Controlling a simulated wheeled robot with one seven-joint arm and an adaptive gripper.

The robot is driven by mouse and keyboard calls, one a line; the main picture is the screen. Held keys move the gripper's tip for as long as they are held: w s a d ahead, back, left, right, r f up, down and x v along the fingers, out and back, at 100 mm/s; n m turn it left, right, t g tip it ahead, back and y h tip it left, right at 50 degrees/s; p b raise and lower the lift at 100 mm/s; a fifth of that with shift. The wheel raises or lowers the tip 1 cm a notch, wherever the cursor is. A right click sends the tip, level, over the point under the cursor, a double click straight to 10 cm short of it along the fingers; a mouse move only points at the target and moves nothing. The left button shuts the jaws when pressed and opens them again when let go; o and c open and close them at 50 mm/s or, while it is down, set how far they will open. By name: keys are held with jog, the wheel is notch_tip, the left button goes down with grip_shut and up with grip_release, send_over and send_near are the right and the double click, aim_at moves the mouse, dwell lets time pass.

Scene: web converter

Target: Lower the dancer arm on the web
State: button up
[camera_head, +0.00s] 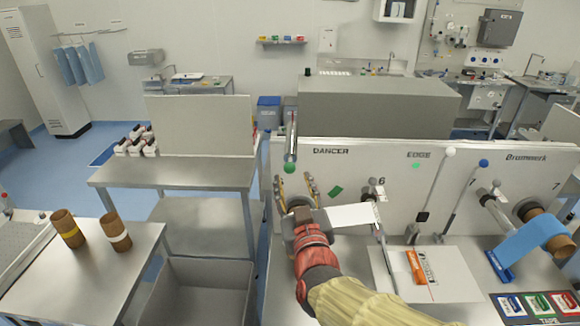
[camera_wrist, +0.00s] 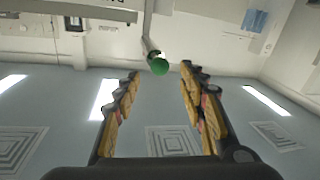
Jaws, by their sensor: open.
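The dancer arm (camera_head: 291,137) is a slim grey rod with a green ball knob (camera_head: 289,168) at its lower end. It hangs close to upright at the left end of the white panel, beside the word DANCER. My gripper (camera_head: 295,180) is open, its yellow-padded fingers pointing up just below the knob. In the wrist view the green knob (camera_wrist: 159,66) shows between and beyond the fingertips (camera_wrist: 160,70), with the rod (camera_wrist: 150,45) behind it. Whether the fingers touch the knob cannot be told. A white web strip (camera_head: 353,215) runs from behind my wrist to a roller.
The white panel (camera_head: 340,170) stands right of my gripper. It carries a lever with a white knob (camera_head: 450,152), a lever with a blue knob (camera_head: 484,163) and a blue web roll (camera_head: 530,238). A metal table (camera_head: 180,174) stands to the left. Space above my fingers holds the rod.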

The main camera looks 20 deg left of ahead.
aim_at(291, 172)
jog(key=x, duration=0.7)
jog(key=shift+w+a+f+p, duration=0.1)
jog(key=shift+w+p, duration=0.05)
jog(key=shift+p, duration=0.15)
grip_shut()
dwell(0.7)
